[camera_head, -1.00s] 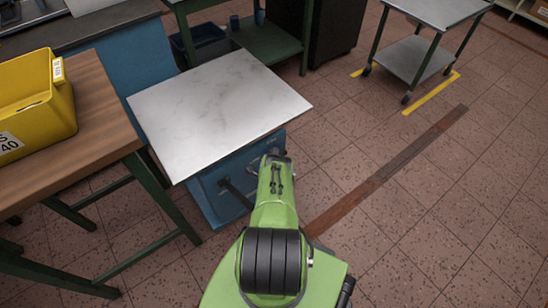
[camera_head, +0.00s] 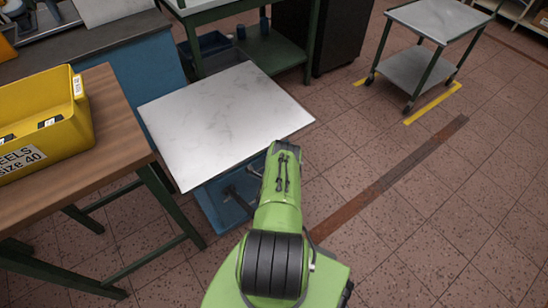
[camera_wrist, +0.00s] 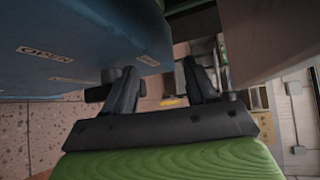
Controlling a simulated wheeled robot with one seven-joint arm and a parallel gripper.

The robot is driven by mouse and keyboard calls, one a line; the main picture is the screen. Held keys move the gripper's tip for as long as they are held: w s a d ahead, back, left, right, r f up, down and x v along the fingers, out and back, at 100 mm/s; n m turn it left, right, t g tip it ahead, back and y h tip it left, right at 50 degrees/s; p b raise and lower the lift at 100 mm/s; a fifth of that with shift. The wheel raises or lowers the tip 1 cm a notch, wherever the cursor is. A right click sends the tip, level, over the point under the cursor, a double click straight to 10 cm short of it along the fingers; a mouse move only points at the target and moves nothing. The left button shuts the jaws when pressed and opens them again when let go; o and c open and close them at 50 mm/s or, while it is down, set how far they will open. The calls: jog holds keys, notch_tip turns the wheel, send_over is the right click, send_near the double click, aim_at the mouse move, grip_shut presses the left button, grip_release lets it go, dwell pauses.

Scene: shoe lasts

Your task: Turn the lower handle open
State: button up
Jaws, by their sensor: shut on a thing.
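A blue cabinet (camera_head: 218,208) with a white marbled top (camera_head: 225,120) stands in the middle of the head view. A black handle bar (camera_head: 240,199) sticks out at its front, left of my arm. In the wrist view the blue cabinet face (camera_wrist: 75,35) fills the upper left and carries an OPEN label (camera_wrist: 45,53). My gripper (camera_wrist: 160,72) is close beside this face, its dark fingers shut on a handle. The held part is mostly hidden by the fingers, and I cannot tell the handle's exact angle. In the head view my arm hides the fingertips.
A wooden-topped table (camera_head: 115,135) with a yellow bin (camera_head: 40,125) stands at the left. A green-framed workbench (camera_head: 270,48) is behind the cabinet. A wheeled trolley (camera_head: 425,62) stands back right. The tiled floor to the right is open.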

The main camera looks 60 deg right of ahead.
jog(key=s+a+r+p, duration=0.2)
jog(key=s+r+p, duration=0.3)
jog(key=r+p, duration=0.1)
jog(key=shift+s+a+p, duration=0.2)
jog(key=shift+s+p, duration=0.05)
jog(key=shift+p, duration=0.55)
jog(key=shift+r, duration=0.1)
